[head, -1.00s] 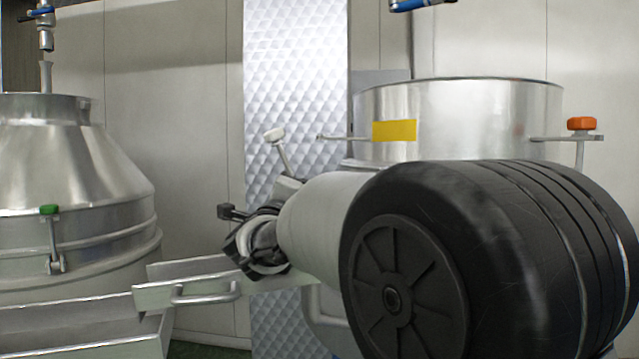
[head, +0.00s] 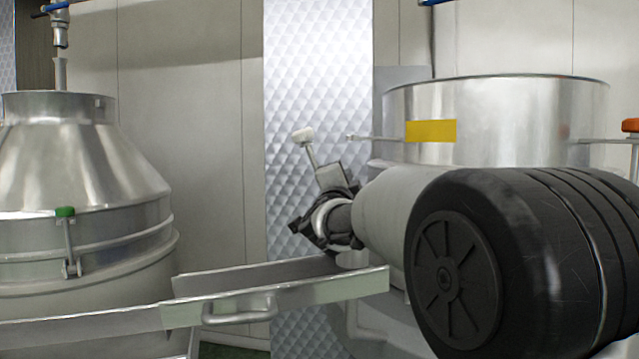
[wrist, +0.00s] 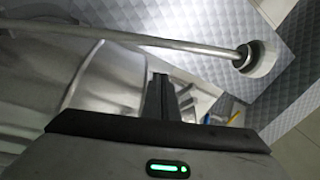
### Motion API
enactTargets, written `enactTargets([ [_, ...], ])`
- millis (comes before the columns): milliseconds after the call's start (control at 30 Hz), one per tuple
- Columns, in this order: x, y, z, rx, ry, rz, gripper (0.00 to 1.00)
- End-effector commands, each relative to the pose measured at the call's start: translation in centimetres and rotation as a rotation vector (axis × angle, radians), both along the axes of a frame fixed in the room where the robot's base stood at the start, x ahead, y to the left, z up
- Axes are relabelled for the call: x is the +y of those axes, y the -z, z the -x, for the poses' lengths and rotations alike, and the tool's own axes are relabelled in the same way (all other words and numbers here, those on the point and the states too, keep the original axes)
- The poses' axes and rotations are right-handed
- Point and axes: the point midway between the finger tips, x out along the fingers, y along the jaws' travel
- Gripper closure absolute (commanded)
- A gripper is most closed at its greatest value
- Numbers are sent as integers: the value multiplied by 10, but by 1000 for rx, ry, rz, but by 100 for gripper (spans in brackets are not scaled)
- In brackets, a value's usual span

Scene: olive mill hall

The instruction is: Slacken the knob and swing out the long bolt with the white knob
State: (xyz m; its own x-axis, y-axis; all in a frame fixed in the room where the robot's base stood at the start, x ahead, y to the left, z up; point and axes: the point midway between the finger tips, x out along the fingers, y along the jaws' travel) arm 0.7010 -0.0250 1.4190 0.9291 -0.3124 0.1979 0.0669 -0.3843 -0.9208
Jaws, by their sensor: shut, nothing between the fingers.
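The long bolt (head: 309,155) with the white knob (head: 302,135) leans out to the left of the steel vessel (head: 500,105) at the right in the head view. Its knob stands clear of the lug (head: 375,138) on the vessel's rim. In the wrist view the bolt's rod (wrist: 165,42) crosses the top and ends in the knob (wrist: 262,60). My gripper (wrist: 172,90) is shut and empty below the rod, apart from it. In the head view my wrist is beside the bolt's lower end, and the fingers are hard to make out.
An orange-knobbed bolt (head: 631,126) stands at the vessel's right edge. A metal chute with a handle (head: 240,310) runs below my wrist. A cone-topped vessel (head: 75,165) with a green-knobbed bolt (head: 66,213) stands at the left. Open space lies before the quilted panel (head: 315,70).

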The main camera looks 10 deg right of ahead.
Motion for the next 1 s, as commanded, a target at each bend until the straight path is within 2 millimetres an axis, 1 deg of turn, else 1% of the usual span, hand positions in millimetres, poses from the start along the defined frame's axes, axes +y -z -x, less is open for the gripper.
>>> enactTargets([
  [33,13,5,0,2,-7,-1,100],
  [100,22,9,1,3,-6,-2,100],
  [200,31,13,0,2,-3,-1,100],
  [400,38,16,1,0,-1,-2,100],
  [700,39,17,1,0,-2,-2,100],
  [767,43,19,1,1,-3,-2,100],
  [933,65,30,5,0,-5,-1,100],
  [1000,67,31,6,0,-2,-1,100],
])
